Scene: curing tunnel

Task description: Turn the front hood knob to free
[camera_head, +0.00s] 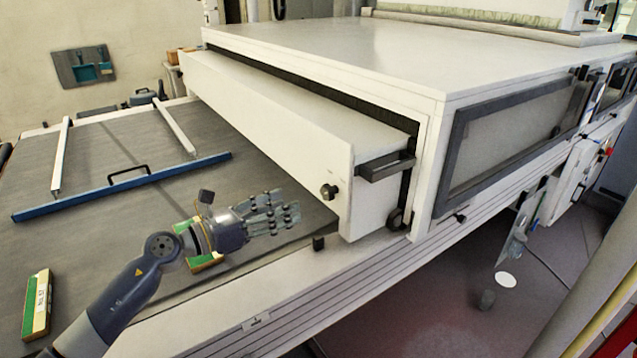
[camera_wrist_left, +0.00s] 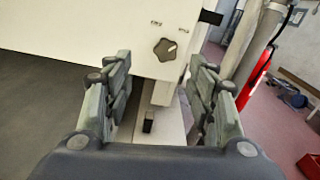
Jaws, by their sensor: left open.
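My right gripper is not in view.
A black handle (camera_head: 386,166) sticks out from the hood, right of the knob. Below my left arm lies the grey bed (camera_head: 100,228) with a blue bar (camera_head: 125,186) and a green-and-yellow block (camera_head: 37,305). A red extinguisher (camera_wrist_left: 254,80) stands at right in the wrist view.

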